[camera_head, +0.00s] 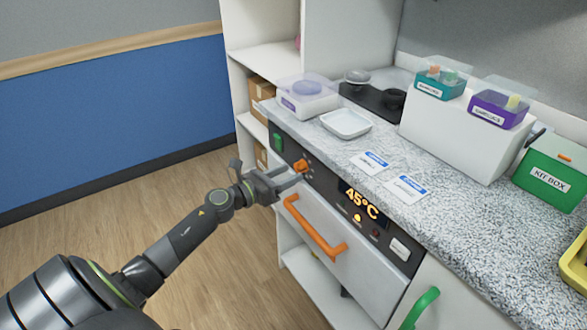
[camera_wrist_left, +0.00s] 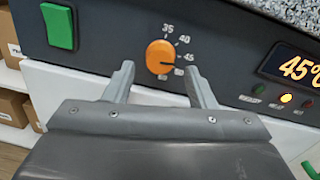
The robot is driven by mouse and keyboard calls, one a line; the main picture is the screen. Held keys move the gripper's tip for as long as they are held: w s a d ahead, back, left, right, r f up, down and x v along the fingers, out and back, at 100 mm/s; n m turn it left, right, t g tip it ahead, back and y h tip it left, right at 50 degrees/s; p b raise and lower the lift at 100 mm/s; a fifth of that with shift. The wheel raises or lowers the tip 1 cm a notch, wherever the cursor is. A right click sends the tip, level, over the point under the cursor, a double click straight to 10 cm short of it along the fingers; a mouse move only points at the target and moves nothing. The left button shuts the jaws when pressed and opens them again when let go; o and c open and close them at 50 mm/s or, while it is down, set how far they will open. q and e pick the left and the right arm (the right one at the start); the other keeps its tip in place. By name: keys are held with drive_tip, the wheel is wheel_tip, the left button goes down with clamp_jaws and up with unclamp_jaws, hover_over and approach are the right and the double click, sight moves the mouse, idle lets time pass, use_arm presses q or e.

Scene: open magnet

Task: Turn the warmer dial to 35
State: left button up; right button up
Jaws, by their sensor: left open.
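The orange warmer dial (camera_head: 301,166) sits on the dark front panel, left of the display (camera_head: 360,202), which reads 45°C. In the left wrist view the dial (camera_wrist_left: 160,57) has marks 35, 40 and 45 around its upper right; lower marks are partly hidden. Its dark pointer line points right, near or just below the 45 mark. My left gripper (camera_head: 287,179) is open in front of the panel. In the left wrist view its fingers (camera_wrist_left: 156,68) stand to either side of the dial's lower part, holding nothing. I cannot tell whether they touch it. My right gripper is not in view.
An orange handle (camera_head: 315,229) is on the white drawer below the panel. A green switch (camera_wrist_left: 58,26) is left of the dial. Indicator lights (camera_wrist_left: 286,98) are below the display. The counter above holds a white tray (camera_head: 346,123), cards and boxes. Open floor lies left.

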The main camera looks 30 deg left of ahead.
sight(301, 167)
use_arm(q)
drive_tip(key=shift+x, duration=1.3)
drive_tip(key=shift+c, duration=0.3)
drive_tip(key=c, duration=0.9)
